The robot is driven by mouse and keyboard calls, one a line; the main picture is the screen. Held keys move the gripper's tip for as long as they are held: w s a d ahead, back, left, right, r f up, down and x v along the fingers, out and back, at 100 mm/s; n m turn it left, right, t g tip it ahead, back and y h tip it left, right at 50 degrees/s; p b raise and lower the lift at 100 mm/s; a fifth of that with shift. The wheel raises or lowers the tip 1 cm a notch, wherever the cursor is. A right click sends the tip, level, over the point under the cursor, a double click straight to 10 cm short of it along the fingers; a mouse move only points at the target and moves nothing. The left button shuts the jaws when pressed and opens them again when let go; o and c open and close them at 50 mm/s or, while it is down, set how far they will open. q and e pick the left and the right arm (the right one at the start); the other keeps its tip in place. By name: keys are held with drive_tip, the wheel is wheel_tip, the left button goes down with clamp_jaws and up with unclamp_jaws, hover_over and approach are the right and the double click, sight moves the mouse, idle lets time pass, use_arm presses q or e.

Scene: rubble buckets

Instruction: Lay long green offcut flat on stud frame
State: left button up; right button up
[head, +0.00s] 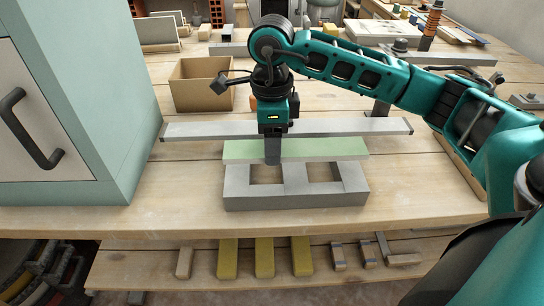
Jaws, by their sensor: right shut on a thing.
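The long green offcut (322,147) is a pale green flat strip at the back edge of the stud frame. The stud frame (294,200) is a grey block with two rectangular openings, near the front of the wooden table. My right gripper (272,158) points down from above and is shut on the green offcut near its middle. The offcut lies level, along the frame's back bar; I cannot tell whether it touches the frame. My left gripper is not in view.
A long grey bar (372,126) lies behind the frame. A cardboard box (190,88) stands behind it at left. A teal and white cabinet (60,100) blocks the left side. Yellow and wooden pieces lie on a lower shelf (205,278). The table in front of the frame is clear.

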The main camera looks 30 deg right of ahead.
wheel_tip(320, 180, down, 4)
drive_tip(key=shift+r, duration=0.15)
drive_tip(key=shift+f, duration=0.2)
drive_tip(key=shift+f+b, duration=0.25)
drive_tip(key=shift+b, duration=0.2)
drive_tip(key=o, duration=1.1)
drive_tip(key=shift+r, duration=0.1)
drive_tip(key=shift+o, duration=0.2)
